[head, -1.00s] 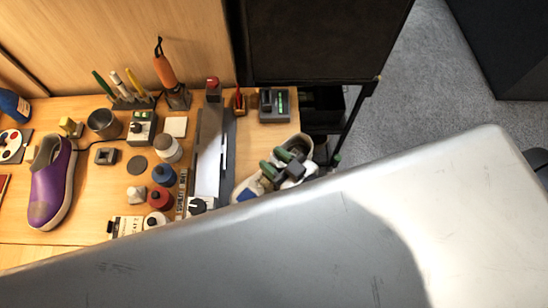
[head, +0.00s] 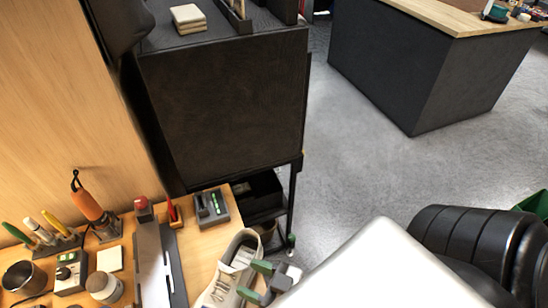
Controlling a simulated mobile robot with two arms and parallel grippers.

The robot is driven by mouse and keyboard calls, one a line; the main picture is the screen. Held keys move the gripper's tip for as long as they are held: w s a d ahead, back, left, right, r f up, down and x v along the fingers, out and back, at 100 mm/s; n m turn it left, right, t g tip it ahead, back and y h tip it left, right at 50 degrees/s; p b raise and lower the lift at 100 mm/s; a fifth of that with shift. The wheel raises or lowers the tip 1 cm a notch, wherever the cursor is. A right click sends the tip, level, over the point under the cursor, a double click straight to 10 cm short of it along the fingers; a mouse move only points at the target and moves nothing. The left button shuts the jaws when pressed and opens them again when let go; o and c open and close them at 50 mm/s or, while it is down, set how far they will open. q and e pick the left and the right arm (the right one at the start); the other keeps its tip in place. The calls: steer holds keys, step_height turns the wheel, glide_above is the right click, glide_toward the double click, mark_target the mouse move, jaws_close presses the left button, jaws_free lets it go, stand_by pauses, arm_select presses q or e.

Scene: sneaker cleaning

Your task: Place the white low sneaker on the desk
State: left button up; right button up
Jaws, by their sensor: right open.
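The white low sneaker (head: 231,270) is at the right end of the wooden desk (head: 207,243), low in the head view, and appears to rest on the desk top. Its laces and collar show; its lower part is cut off by the picture's bottom edge. My right gripper (head: 255,281), with green finger pads, is open at the sneaker's right side and overlaps it in the picture. I cannot tell whether the fingers touch it. My left gripper is out of view.
A dark cabinet (head: 225,105) stands behind. Grey floor (head: 350,150) is open beyond.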

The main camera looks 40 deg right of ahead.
steer(key=shift+b+v, duration=0.5)
steer(key=shift+v, duration=1.8)
